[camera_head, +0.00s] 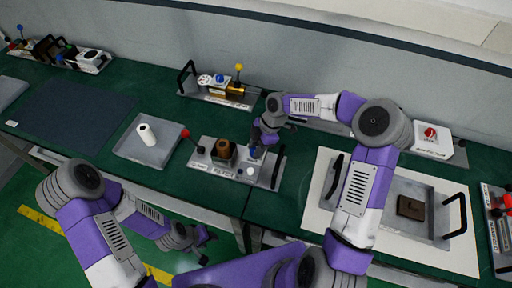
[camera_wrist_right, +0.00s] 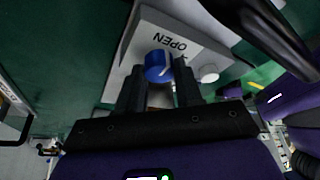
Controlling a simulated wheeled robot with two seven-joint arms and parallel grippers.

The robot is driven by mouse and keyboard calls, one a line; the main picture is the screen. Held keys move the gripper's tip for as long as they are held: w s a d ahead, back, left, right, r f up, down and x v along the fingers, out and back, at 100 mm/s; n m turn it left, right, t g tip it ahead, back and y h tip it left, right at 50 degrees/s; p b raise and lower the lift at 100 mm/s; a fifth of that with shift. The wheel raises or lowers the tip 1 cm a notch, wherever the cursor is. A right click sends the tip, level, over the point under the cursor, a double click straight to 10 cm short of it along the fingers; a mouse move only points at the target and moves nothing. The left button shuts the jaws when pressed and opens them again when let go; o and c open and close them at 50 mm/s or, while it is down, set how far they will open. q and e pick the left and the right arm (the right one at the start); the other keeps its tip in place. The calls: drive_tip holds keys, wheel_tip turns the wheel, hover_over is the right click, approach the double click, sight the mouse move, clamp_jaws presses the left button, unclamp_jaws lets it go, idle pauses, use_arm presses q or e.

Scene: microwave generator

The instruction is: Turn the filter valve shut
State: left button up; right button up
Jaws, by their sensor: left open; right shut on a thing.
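The filter module (camera_head: 222,172) is a grey plate on the green bench, with a brown block on it. Its filter valve, a blue knob (camera_wrist_right: 156,67), sits beside the printed word OPEN in the right wrist view. My right gripper (camera_wrist_right: 160,82) points at the module with its two dark fingers on either side of the blue knob, shut on it. In the head view the right gripper (camera_head: 259,148) comes down on the module's right part and hides most of the knob. My left gripper (camera_head: 205,236) is open and empty, low in front of the bench edge.
A white knob (camera_wrist_right: 208,73) stands close to the right finger. A black handle (camera_head: 279,167) rises at the module's right end, and a red-tipped lever (camera_head: 186,133) at its left. A grey tray (camera_head: 138,150) with a white cylinder (camera_head: 147,134) lies left.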

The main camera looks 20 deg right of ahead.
drive_tip(key=shift+m, duration=0.3)
drive_tip(key=m+t+b, duration=0.2)
drive_tip(key=m+b, duration=0.1)
drive_tip(key=m, duration=0.1)
drive_tip(key=shift+s+f, duration=0.1)
drive_tip(key=shift+s, duration=0.05)
drive_tip(key=m+t+h+b, duration=0.1)
drive_tip(key=m+b, duration=0.2)
drive_tip(key=m, duration=0.1)
drive_tip(key=shift+s+a+b, duration=0.1)
drive_tip(key=shift+b, duration=0.2)
drive_tip(key=m+h+b, duration=0.1)
drive_tip(key=m+b, duration=0.2)
drive_tip(key=m+t+b, duration=0.1)
drive_tip(key=m+b, duration=0.2)
drive_tip(key=shift+s+a+t+h, duration=0.1)
drive_tip(key=shift+a+t+h, duration=0.05)
drive_tip(key=shift+t+h, duration=0.2)
drive_tip(key=shift+m+h+b, duration=0.75)
drive_tip(key=shift+m+b, duration=0.8)
drive_tip(key=shift+m, duration=0.15)
drive_tip(key=o, duration=1)
drive_tip(key=shift+o, duration=0.2)
